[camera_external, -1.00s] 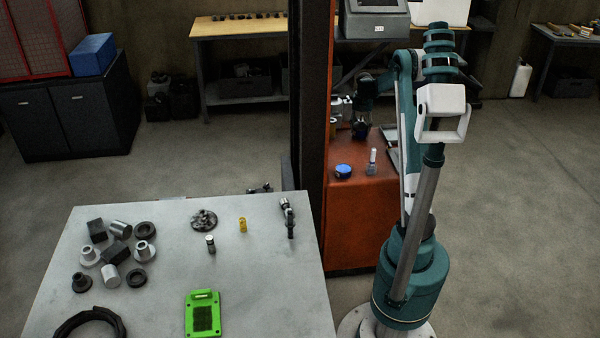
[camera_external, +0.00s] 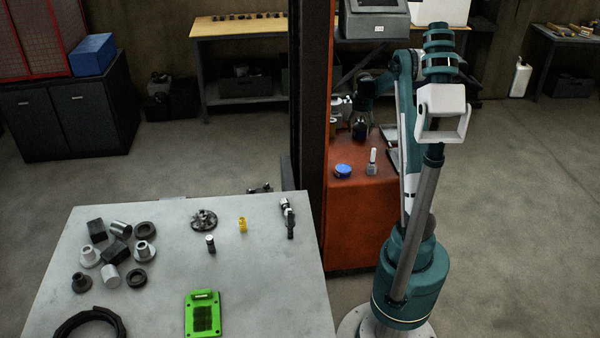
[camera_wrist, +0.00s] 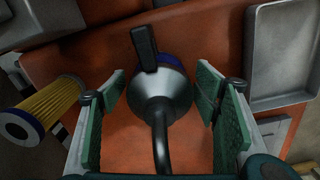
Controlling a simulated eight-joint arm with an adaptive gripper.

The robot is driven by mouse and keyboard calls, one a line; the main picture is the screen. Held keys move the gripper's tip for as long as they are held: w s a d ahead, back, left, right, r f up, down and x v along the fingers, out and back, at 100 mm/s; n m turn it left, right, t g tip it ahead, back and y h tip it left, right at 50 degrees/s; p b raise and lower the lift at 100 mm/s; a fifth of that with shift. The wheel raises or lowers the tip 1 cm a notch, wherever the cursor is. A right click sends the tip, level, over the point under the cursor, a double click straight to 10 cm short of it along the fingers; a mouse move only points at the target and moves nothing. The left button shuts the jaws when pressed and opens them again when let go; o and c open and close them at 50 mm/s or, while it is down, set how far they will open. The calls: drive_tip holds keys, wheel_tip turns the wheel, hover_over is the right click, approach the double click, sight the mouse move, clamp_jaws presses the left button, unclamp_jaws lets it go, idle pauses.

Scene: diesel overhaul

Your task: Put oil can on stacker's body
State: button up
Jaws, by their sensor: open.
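The oil can (camera_wrist: 163,95) has a silver cone body, a dark curved spout, a dark handle and a blue lower part. In the wrist view it is over the orange top of the stacker's body (camera_wrist: 125,140). My gripper (camera_wrist: 162,88) is open, its green-padded fingers on either side of the can with visible gaps.
A yellow filter (camera_wrist: 48,105) lies left of the can, and a grey metal tray (camera_wrist: 283,55) is at right. A blue round item (camera_external: 343,171) and a pale bottle (camera_external: 372,161) are near the stacker's front edge. A grey table (camera_external: 150,285) holds loose parts.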

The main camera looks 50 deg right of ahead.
sight(350, 129)
drive_tip(key=shift+r+p, duration=1.2)
drive_tip(key=shift+r, duration=2.6)
